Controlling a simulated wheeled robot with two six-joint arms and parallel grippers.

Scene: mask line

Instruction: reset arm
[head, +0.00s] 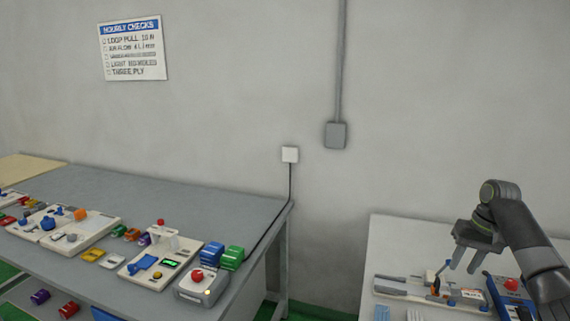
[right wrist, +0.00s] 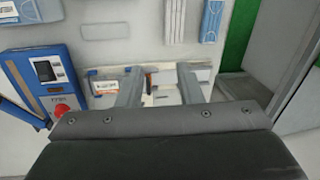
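My right gripper (head: 459,267) is in the head view at the right, above the white table, with its fingers pointing down. In the right wrist view its two fingers (right wrist: 162,88) stand apart with a gap between them, and nothing is held. Below it lies a pale tray-like fixture (head: 400,290) with small blue and orange parts, which also shows in the right wrist view (right wrist: 165,97). My left gripper is in neither view.
A blue device with a red button (head: 511,284) stands right of the fixture. A grey bench (head: 190,198) at the left carries several white stations, colored blocks and a grey box with a red button (head: 202,285). A floor gap separates the tables. A checklist (head: 132,48) hangs on the wall.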

